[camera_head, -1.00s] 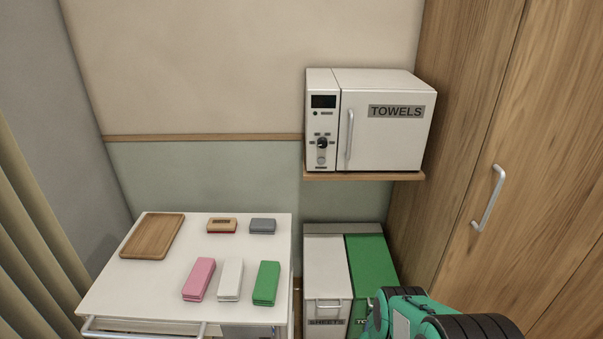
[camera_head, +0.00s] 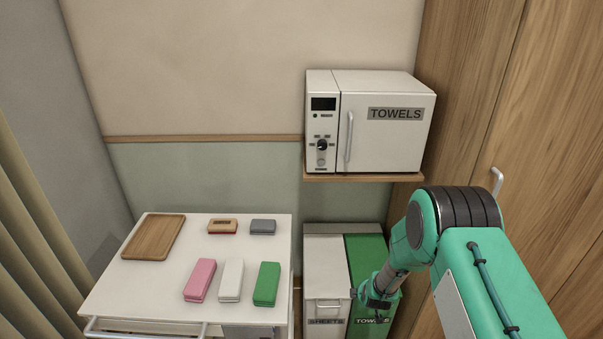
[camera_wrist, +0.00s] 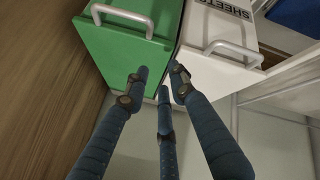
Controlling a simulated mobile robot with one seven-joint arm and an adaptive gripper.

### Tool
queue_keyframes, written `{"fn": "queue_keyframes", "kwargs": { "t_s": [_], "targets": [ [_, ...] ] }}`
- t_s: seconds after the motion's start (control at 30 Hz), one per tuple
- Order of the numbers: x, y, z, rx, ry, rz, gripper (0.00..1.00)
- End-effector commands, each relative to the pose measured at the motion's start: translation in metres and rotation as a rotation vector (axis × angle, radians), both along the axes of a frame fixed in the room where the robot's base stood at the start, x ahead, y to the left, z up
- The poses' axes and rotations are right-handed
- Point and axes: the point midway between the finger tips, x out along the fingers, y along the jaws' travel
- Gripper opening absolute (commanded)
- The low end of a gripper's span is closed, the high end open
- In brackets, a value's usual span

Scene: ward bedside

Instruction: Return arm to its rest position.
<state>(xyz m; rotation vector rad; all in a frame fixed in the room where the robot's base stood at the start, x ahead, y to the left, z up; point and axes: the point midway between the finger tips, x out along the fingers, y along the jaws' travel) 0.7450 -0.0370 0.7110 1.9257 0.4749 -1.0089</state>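My gripper (camera_wrist: 160,80) shows in the wrist view as three dark blue fingers with tips apart and nothing between them. In the head view my green and black arm reaches in from the lower right. Its hand end hangs low in front of the green bin (camera_head: 366,262), and the fingers are not clear there.
The white SHEETS bin (camera_head: 325,265) stands beside the green one. Above is a TOWELS cabinet (camera_head: 385,145) on a shelf (camera_head: 350,178). A wooden wardrobe (camera_head: 460,110) is at right. At left, a white cart (camera_head: 150,290) bears a wooden tray (camera_head: 181,220) and several folded or boxed items.

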Motion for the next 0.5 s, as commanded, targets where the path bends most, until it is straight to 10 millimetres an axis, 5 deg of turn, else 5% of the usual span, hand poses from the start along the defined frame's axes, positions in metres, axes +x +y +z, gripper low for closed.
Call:
{"fn": "queue_keyframes", "kwargs": {
  "t_s": [0.23,0.5],
  "targets": [
    [0.007,0.011,0.116,0.110,0.004,-0.101,0.25],
    [-0.022,0.021,0.231,0.220,0.022,-0.214,0.25]
  ]
}}
